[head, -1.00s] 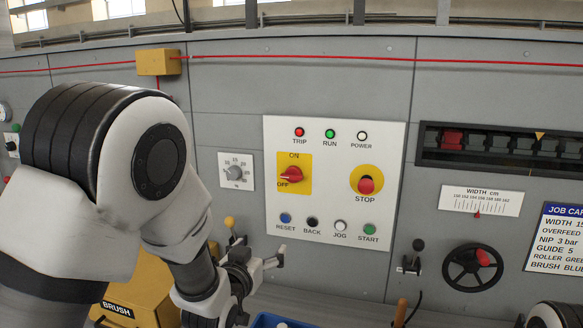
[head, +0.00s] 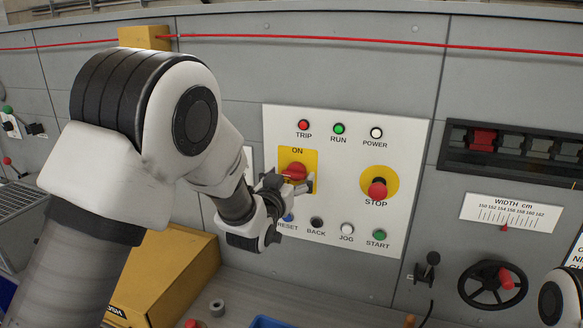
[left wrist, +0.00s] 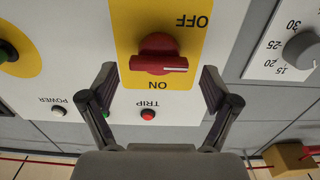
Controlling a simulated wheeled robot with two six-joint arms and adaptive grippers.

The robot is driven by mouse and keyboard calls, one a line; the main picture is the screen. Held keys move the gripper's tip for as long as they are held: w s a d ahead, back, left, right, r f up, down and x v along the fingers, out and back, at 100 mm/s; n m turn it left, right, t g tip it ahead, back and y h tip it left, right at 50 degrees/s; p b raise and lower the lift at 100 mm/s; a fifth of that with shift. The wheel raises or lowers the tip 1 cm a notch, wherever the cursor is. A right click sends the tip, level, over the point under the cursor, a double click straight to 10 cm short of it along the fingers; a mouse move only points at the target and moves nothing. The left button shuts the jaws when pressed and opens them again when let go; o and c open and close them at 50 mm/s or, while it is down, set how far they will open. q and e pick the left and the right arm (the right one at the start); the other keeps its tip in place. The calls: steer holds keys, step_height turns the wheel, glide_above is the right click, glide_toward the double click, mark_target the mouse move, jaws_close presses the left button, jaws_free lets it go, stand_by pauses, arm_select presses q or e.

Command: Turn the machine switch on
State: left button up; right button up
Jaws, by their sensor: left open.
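The machine switch (head: 293,171) is a red rotary knob on a yellow plate marked ON above and OFF below, on the white control panel (head: 415,150). My left gripper (head: 292,182) is in front of the plate and hides its lower part and the OFF label in the head view. In the left wrist view, which is upside down, the knob (left wrist: 160,55) lies between the open fingers of the gripper (left wrist: 159,76), with a gap on both sides. Its handle lies roughly crosswise, with a white mark at its right end there. My right gripper is not in view.
A red STOP button (head: 377,188) sits right of the switch. Lamps (head: 339,128) run above it, and a row of buttons (head: 347,229) below. A dial (left wrist: 299,50) is beside the panel. A handwheel (head: 492,285) and lever (head: 427,267) stand at right.

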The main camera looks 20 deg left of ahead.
arm_select(q)
steer(key=shift+w+d+f, duration=0.1)
steer(key=shift+w+f, duration=0.05)
steer(key=shift+w, duration=0.35)
steer(key=shift+w+f, duration=0.15)
steer(key=shift+w, duration=0.3)
steer(key=shift+s+r, duration=0.1)
steer(key=shift+s, duration=0.05)
steer(key=shift+s+r, duration=0.15)
steer(key=shift+s, duration=0.15)
steer(key=shift+c, duration=1.4)
steer(key=shift+s+r, duration=0.1)
steer(key=shift+s, duration=0.05)
steer(key=c, duration=0.9)
steer(key=shift+o, duration=0.2)
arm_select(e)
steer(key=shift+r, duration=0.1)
